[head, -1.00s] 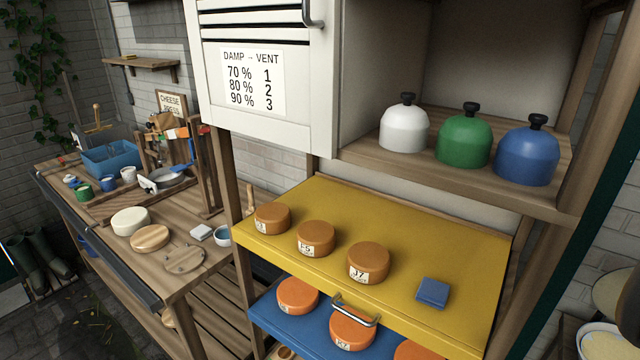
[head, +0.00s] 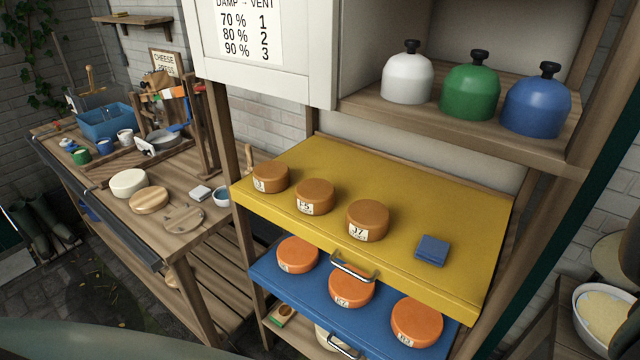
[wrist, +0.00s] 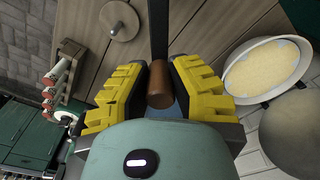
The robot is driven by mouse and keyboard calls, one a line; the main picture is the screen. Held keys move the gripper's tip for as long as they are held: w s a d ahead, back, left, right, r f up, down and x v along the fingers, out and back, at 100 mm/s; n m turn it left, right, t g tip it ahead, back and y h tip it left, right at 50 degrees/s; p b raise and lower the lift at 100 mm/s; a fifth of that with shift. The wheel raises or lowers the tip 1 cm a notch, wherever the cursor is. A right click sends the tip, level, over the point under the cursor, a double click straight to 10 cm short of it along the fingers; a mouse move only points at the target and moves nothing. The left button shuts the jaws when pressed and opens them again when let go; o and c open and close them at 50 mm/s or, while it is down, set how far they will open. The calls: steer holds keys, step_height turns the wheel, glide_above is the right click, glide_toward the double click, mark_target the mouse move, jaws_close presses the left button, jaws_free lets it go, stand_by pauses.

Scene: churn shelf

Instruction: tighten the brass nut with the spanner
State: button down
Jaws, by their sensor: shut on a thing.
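My gripper (wrist: 160,98) shows in the wrist view, its yellow-and-black fingers shut on a tool (wrist: 159,86) with a brown rounded handle and a dark flat bar running up out of the picture. The far end of this tool is out of view, so I cannot tell from its head whether it is the spanner. No brass nut can be made out in either view. My gripper does not show in the head view.
A yellow shelf (head: 440,205) bears cheeses and a blue cloth (head: 432,250). A blue shelf (head: 300,290) with orange cheeses lies below. A bowl (wrist: 262,72) sits right of my gripper over wooden boards. A wooden bench (head: 110,205) stands left.

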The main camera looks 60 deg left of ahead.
steer(key=shift+f+b, duration=0.65)
steer(key=shift+f, duration=1)
steer(key=shift+r, duration=0.15)
steer(key=shift+f+b, duration=1.3)
steer(key=shift+f, duration=0.45)
stand_by(0.6)
stand_by(0.5)
